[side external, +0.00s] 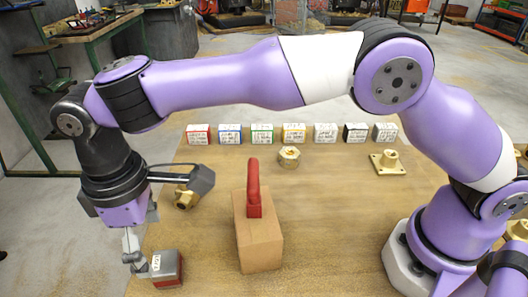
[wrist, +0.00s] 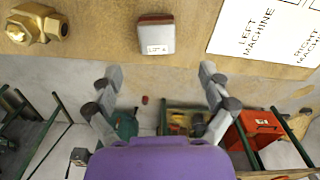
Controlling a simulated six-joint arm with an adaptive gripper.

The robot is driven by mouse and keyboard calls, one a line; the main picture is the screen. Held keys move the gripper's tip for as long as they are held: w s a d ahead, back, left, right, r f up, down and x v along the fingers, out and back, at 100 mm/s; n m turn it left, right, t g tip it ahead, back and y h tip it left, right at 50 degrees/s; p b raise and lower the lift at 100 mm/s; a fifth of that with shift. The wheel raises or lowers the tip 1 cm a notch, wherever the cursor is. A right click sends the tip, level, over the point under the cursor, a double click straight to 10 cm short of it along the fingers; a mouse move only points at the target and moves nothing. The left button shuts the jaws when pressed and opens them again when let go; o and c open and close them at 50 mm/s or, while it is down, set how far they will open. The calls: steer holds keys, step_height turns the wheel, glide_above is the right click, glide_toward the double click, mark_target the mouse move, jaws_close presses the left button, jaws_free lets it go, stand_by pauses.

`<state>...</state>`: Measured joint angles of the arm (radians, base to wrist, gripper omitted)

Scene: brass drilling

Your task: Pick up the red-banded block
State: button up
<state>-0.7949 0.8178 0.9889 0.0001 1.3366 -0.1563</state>
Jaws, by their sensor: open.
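A small grey block (side external: 167,268) with dark red along its lower side and a white label stands at the table's near left. In the wrist view a grey block (wrist: 156,42) with a reddish-brown edge and a label lies beyond the fingertips, centred between them. A white block with a red left end (side external: 198,134) is leftmost in the back row. My gripper (side external: 137,262) points down at the left table edge, just left of the near grey block. In the wrist view my gripper (wrist: 158,76) is open and empty, apart from the block.
A brown box (side external: 258,238) with a red handle (side external: 254,188) stands mid-table. Several colour-ended blocks line the back. Brass fittings (side external: 289,157) (side external: 388,162) (side external: 185,198) lie about. A printed sheet (wrist: 265,30) lies right in the wrist view. Bare wood lies between the near block and box.

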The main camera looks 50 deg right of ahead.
mark_target(164, 262)
steer(key=f, duration=0.8)
steer(key=shift+d+f, duration=0.25)
jaws_close()
